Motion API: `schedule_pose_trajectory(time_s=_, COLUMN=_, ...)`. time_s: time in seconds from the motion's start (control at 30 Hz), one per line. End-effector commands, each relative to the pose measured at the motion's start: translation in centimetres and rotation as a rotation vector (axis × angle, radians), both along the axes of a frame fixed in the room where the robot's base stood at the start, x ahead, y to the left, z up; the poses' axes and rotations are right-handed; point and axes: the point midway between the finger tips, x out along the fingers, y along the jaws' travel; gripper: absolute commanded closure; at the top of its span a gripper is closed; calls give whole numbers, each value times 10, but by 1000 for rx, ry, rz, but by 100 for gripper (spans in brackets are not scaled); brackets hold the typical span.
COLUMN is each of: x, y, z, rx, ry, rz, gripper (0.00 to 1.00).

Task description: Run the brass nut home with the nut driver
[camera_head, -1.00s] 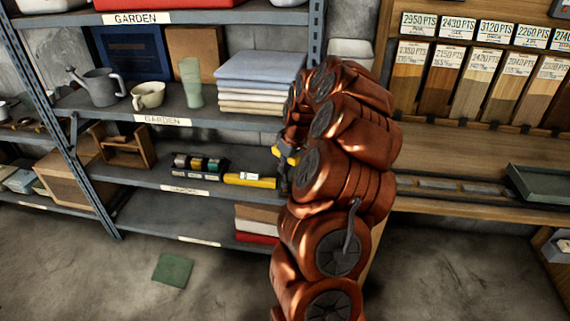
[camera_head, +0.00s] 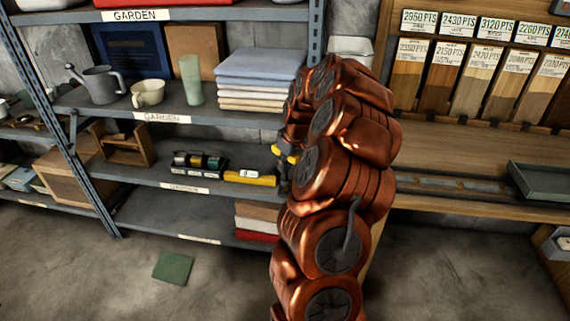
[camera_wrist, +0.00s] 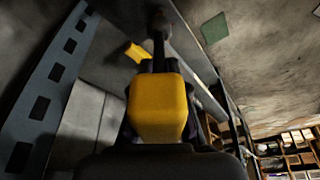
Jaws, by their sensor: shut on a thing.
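My gripper (camera_head: 284,168) is at the right end of the middle shelf, partly hidden by my own arm in the head view. In the wrist view, a yellow block-shaped piece (camera_wrist: 158,108) fills the middle, close to the camera. It looks like the handle of the nut driver, with my gripper shut on it, but its tip is not clear. Dark narrow parts show beyond it. A yellow block (camera_head: 250,178) with a white label lies on the middle shelf, just left of my gripper. I cannot make out the brass nut in either view.
The grey shelf (camera_head: 150,190) also bears a black tray of coloured pieces (camera_head: 180,165) and a wooden caddy (camera_head: 128,145). Folded cloths (camera_head: 258,95) lie on the shelf above. A shelf upright (camera_head: 316,35) stands behind my arm. A green mat (camera_head: 173,267) lies on open floor.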

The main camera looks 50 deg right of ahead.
Motion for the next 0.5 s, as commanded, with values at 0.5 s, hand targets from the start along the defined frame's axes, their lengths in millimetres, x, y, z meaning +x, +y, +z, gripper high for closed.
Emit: schedule_pose_trajectory(time_s=0.5, x=0, y=0, z=-9, rx=0, ry=0, rz=0, gripper=100)
